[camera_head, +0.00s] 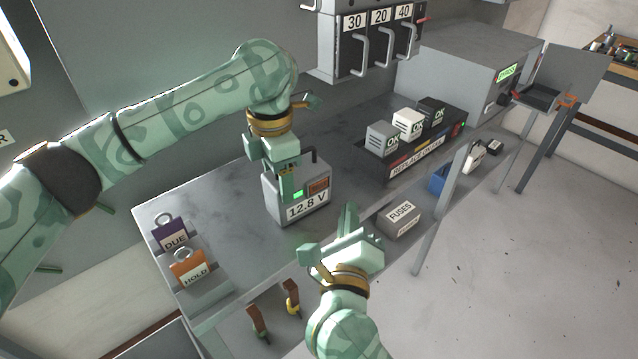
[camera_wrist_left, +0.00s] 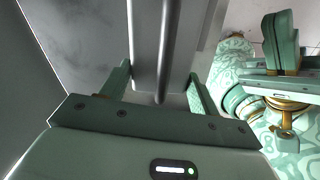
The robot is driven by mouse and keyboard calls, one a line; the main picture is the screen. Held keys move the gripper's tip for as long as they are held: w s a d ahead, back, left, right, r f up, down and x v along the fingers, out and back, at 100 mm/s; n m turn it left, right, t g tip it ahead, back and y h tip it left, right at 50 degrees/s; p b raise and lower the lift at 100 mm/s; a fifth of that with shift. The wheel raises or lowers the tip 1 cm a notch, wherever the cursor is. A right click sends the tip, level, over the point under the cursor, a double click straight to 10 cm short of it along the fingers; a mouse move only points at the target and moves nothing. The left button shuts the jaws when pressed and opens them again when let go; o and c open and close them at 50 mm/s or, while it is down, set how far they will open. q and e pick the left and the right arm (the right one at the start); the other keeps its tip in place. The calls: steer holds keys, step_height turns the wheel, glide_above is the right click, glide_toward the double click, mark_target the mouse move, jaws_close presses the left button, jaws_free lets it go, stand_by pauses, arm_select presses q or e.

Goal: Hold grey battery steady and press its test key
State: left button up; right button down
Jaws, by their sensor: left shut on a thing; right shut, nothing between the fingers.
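The grey battery (camera_head: 290,212) stands on the bench with a "12.8 V" label, a small lit green patch and a reddish-brown patch (camera_head: 318,185) on its front. I cannot tell which patch is the test key. My left gripper (camera_head: 287,190) reaches down from above and is shut on the battery; in the left wrist view its fingers (camera_wrist_left: 160,85) flank the grey body (camera_wrist_left: 145,45), under a dark handle bar. My right gripper (camera_head: 349,212) is shut and empty, fingertips pointing up, in front and to the right of the battery, apart from it.
Purple "DUE" (camera_head: 170,235) and orange "HOLD" (camera_head: 189,268) tags stand at the bench's left end. A "FUSES" box (camera_head: 399,220) sits by the front edge. A rack of "OK" blocks (camera_head: 410,124) stands to the right. Bare bench lies left of the battery.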

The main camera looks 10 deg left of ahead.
stand_by(0.3)
arm_select(q)
steer(key=o, duration=1.8)
steer(key=shift+c, duration=0.2)
